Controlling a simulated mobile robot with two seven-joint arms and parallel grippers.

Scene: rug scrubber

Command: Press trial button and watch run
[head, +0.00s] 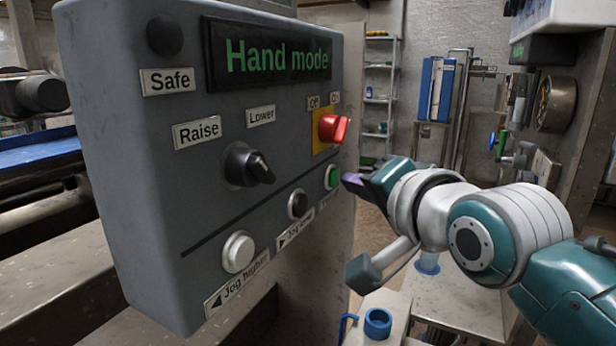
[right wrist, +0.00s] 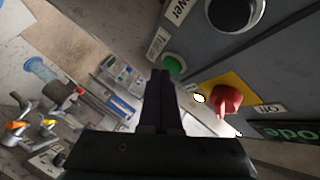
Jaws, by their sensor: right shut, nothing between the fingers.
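The grey control box (head: 150,190) fills the left and middle of the head view. Its display (head: 270,57) reads "Hand mode" in green. The green trial button (head: 332,177) sits at the box's lower right; its label is mostly hidden in the head view. In the right wrist view, the green button (right wrist: 174,65) shows beside a "Trial" label (right wrist: 157,43). My right gripper (head: 352,181) is shut and empty, its tips close to the button's right side. I cannot tell whether they touch it. The right gripper (right wrist: 161,76) also shows in the wrist view. My left gripper is not in view.
A red switch (head: 334,128) on a yellow plate juts out just above the green button. A black button (head: 298,204), a white jog button (head: 238,252) and a black selector knob (head: 248,165) are on the same face. A gauge (head: 556,104) stands at the right.

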